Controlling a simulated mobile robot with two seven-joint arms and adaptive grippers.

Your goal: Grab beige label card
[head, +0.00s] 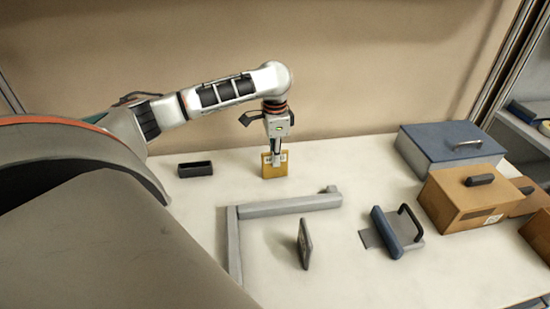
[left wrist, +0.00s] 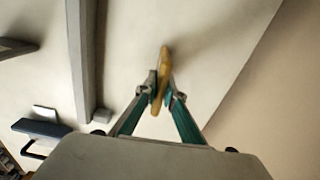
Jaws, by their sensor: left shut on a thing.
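The beige label card (head: 269,170) is a small upright tan card with white patches, at the back middle of the table in the head view. My left gripper (head: 275,158) comes down on it from above and is shut on it. In the left wrist view the card (left wrist: 163,70) shows edge-on as a thin tan strip between the two fingertips of my left gripper (left wrist: 160,92). Whether the card touches the table is hard to tell. My right gripper is in neither view.
A small black tray (head: 195,169) lies left of the card. A grey L-shaped rail (head: 290,206) lies in front, with a dark upright plate (head: 304,244) inside its corner. A blue-grey handled block (head: 397,232), a blue case (head: 450,147) and tan boxes (head: 468,205) stand to the right.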

